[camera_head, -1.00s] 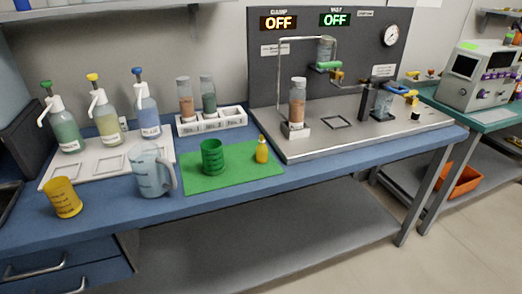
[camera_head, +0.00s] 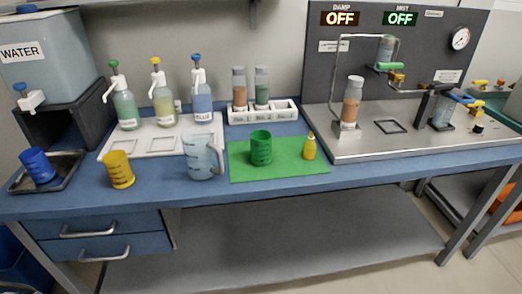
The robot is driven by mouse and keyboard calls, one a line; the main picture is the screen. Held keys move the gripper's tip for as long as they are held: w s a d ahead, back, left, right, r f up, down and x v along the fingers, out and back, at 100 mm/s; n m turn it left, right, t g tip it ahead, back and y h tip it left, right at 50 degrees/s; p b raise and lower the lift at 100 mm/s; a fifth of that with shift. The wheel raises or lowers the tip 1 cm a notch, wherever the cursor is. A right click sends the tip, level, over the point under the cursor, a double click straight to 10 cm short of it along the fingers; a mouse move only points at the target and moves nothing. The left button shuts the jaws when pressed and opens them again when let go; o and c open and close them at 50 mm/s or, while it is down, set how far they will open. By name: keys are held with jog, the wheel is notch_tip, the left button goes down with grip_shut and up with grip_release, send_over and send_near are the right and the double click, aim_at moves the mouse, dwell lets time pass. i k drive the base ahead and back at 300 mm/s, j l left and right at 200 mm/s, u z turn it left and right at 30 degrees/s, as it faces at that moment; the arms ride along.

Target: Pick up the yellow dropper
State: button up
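The yellow dropper (camera_head: 309,147) is a small bottle with a pointed tip. It stands upright near the right edge of the green mat (camera_head: 243,174) on the blue bench. A green beaker (camera_head: 261,148) stands on the same mat to its left, with a gap between them. Nothing covers the dropper. My gripper is not in view.
A clear jug (camera_head: 202,158) and a yellow beaker (camera_head: 119,170) stand left of the mat. Behind are pump bottles on a white tray (camera_head: 151,151) and a vial rack (camera_head: 265,115). A metal rig base (camera_head: 375,146) lies right. Bench front (camera_head: 262,187) is clear.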

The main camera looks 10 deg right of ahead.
aim_at(309, 147)
jog(key=i+z, duration=0.2)
jog(key=z, duration=0.15)
jog(key=i+z, duration=0.2)
jog(key=z, duration=0.2)
jog(key=i+z, duration=0.15)
jog(key=z, duration=0.2)
